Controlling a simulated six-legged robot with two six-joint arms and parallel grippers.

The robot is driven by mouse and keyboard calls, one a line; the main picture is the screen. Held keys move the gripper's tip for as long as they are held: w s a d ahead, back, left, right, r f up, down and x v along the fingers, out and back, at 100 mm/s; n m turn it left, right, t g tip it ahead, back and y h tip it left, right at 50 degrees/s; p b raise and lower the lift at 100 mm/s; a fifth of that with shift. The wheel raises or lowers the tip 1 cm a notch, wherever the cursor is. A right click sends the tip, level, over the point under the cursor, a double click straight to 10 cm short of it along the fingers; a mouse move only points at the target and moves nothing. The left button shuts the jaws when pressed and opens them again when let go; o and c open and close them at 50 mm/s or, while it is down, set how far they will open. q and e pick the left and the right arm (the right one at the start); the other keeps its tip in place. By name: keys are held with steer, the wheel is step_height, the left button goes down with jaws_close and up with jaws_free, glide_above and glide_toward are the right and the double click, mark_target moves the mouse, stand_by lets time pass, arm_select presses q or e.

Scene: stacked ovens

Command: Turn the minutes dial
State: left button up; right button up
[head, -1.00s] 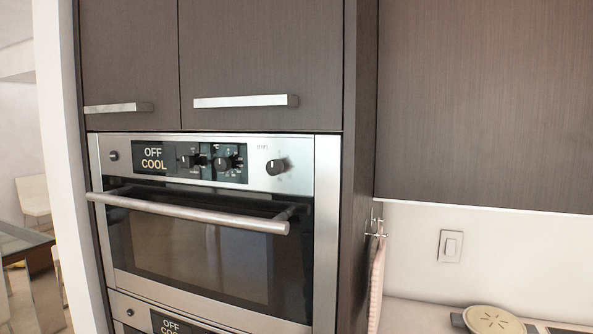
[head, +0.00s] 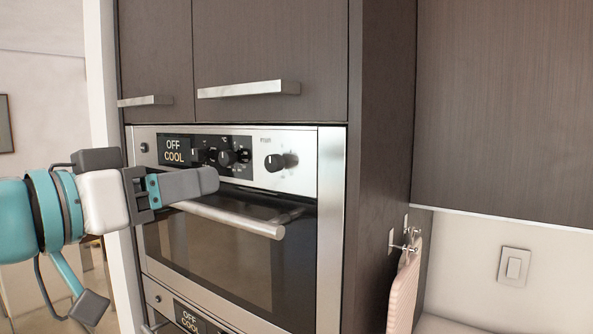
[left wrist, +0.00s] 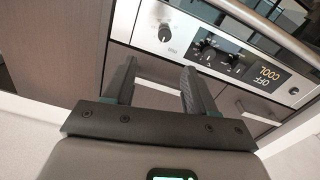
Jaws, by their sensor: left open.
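The minutes dial (head: 274,162) is a black round knob at the right end of the upper oven's steel control panel (head: 300,172), under small "min" lettering. It also shows in the left wrist view (left wrist: 165,33), upside down, beyond the fingertips. My left gripper (head: 208,180) comes in from the left, in front of the oven and to the left of the dial. In the left wrist view my left gripper (left wrist: 157,75) has two dark fingers spread apart with nothing between them. It appears apart from the dial. My right gripper is not in view.
Other black knobs (head: 227,157) and a display (head: 175,151) reading "OFF COOL" are left of the dial. The oven handle (head: 235,220) sticks out below the panel. Cabinet handles (head: 248,89) are above.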

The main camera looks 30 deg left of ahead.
arm_select(q)
steer(key=p, duration=0.2)
glide_toward(270, 164)
steer(key=w, duration=0.5)
steer(key=w+d, duration=0.1)
steer(key=w, duration=0.2)
steer(key=shift+w, duration=0.3)
steer(key=shift+s+a, duration=0.2)
steer(key=shift+s, duration=0.1)
steer(key=c, duration=0.4)
steer(key=shift+d, duration=0.1)
jaws_close()
